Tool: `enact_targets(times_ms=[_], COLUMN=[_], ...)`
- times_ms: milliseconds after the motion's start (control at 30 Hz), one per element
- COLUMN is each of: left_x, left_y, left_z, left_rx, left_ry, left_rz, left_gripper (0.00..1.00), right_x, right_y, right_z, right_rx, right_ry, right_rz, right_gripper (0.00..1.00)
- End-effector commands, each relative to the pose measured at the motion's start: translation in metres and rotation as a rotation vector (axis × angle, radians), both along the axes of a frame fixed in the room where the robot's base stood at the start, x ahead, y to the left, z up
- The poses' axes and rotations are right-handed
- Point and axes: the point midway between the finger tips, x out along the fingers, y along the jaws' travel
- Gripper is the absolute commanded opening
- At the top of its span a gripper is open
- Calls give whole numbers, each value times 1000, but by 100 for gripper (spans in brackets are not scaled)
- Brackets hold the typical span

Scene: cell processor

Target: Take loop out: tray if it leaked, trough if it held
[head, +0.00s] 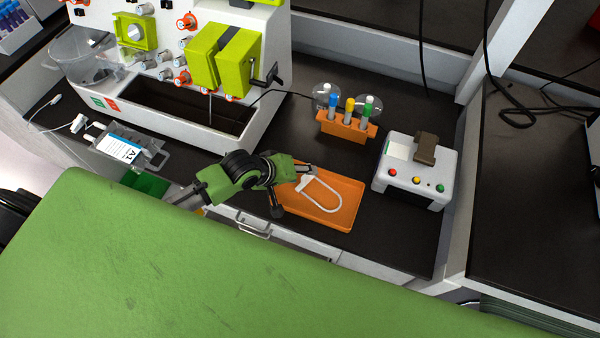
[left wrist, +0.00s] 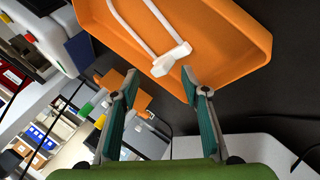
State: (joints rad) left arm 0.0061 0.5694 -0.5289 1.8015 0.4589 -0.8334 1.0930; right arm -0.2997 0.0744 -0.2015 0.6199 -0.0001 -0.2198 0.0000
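The white U-shaped loop (head: 322,192) lies in the orange tray (head: 345,222) on the black bench. In the left wrist view the loop's white end piece (left wrist: 172,60) sits just beyond my fingertips, and the tray (left wrist: 225,50) fills the top. My left gripper (head: 292,190) is at the tray's left side, its fingers spread wide and empty; they also show apart in the left wrist view (left wrist: 160,82). The dark trough (head: 180,105) is in the front of the white processor (head: 262,110), with no loop visible in it. My right gripper is not in view.
An orange rack (head: 345,125) of capped tubes stands behind the tray. A white box (head: 415,175) with coloured buttons stands to its right. A labelled bag (head: 125,148) lies left of the trough. Lime clamp housing (head: 222,60) overhangs the trough's back.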

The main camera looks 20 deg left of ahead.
Motion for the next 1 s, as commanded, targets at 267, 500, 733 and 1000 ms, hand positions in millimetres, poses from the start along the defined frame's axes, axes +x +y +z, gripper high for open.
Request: enact_targets(times_ms=[267, 500, 733, 1000], left_x=[-6, -28, -51, -64], left_y=[3, 16, 30, 38], left_z=[7, 39, 73, 93], left_rx=[0, 1, 2, 0], left_ry=[2, -1, 0, 0], left_rz=[1, -2, -2, 0], left_gripper=[42, 42, 42, 42], right_x=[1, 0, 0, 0], right_y=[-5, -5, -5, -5], right_z=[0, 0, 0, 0], right_rx=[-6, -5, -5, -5], right_ry=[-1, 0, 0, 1], right_rz=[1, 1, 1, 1], right_gripper=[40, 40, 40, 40])
